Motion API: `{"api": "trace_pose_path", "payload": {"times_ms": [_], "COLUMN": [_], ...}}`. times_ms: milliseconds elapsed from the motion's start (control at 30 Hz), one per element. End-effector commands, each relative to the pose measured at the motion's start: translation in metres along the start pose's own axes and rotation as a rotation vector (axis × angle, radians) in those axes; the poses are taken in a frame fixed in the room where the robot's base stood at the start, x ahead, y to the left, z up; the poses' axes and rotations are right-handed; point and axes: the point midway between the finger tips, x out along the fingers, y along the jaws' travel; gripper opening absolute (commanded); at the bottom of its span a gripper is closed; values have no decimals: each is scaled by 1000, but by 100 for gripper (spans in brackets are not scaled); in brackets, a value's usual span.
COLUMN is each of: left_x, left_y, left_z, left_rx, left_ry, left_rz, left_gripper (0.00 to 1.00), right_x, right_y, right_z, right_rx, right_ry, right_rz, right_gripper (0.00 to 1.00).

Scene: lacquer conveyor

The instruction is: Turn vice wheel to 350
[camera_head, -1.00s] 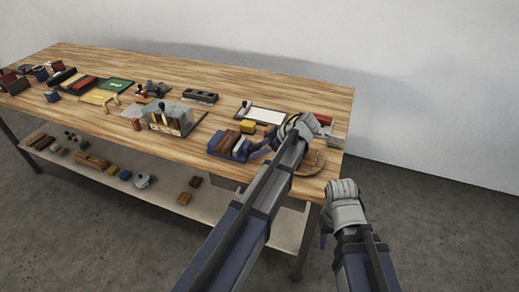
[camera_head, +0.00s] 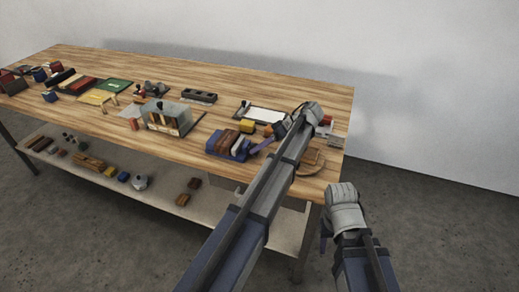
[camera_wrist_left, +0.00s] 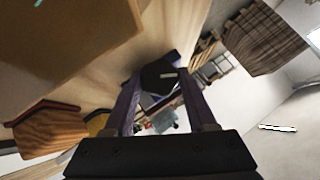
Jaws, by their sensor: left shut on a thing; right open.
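The vice (camera_head: 232,143), blue with brown blocks in it, stands near the front edge of the bench, left of my left arm. My left gripper (camera_head: 262,146) reaches its right side. In the left wrist view a dark round wheel (camera_wrist_left: 157,74) with a short pale mark sits between the fingertips of my left gripper (camera_wrist_left: 160,84), which is shut on it. I cannot read any number on the wheel. My right gripper (camera_head: 325,238) is open, in front of the bench's right end and clear of everything; its fingers are only partly visible.
A yellow block (camera_head: 247,126) and a white sheet on a dark board (camera_head: 265,114) lie behind the vice. A round wooden board (camera_head: 312,166) lies right of my left arm. The back of the bench is clear.

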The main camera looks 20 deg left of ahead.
Motion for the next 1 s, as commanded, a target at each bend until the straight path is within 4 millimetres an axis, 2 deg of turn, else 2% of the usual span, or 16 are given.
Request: {"api": "trace_pose_path", "payload": {"times_ms": [500,533,767,1000], "left_x": [1,1,0,0], "left_y": [0,0,0,1], "left_z": [0,0,0,0], "left_rx": [16,16,14,14], "left_ry": [0,0,1,1], "left_rz": [-11,-11,-11,-10], "left_gripper": [1,60,86,86], "right_x": [1,1,1,1], "right_y": [0,0,0,0], "right_z": [0,0,0,0], "right_rx": [0,0,0,0], "right_ry": [0,0,0,0], "right_rz": [0,0,0,0], "right_gripper": [50,50,50,50]}}
